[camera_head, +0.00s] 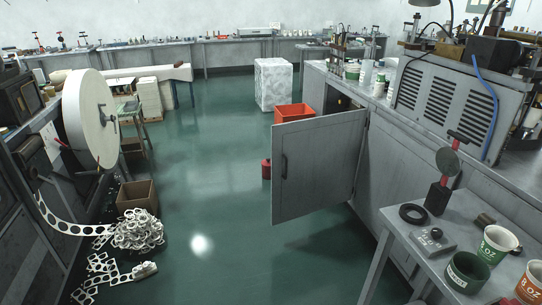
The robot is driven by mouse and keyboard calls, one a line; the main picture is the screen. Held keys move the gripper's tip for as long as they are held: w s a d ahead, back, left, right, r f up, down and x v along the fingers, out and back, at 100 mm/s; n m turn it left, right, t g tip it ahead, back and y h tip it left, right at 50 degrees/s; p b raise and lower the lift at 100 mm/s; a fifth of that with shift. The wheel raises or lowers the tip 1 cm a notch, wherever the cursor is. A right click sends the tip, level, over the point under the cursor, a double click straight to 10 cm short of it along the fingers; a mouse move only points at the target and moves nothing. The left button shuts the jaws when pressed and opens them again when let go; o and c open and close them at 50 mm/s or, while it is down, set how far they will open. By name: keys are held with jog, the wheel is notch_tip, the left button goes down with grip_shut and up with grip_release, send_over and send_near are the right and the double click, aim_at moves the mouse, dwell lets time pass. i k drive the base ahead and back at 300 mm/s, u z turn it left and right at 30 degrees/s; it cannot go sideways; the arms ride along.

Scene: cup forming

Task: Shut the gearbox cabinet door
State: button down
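The gearbox cabinet door (318,165) is a grey metal panel that stands wide open, swung out from the right-hand row of cabinets into the aisle. Its dark handle (284,166) is near its free left edge. Its hinged side meets the cabinet front (390,185) at the right. The cabinet opening (343,102) shows only as a dark gap above and behind the door; most of the inside is hidden. My gripper is not in view.
A small table (462,215) with cups is at the front right. Scrap rings (135,232) lie at the left. The green floor (215,215) between is clear.

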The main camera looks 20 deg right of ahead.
aim_at(314, 160)
jog(key=u, duration=0.15)
jog(key=i, duration=0.9)
jog(key=u, duration=0.25)
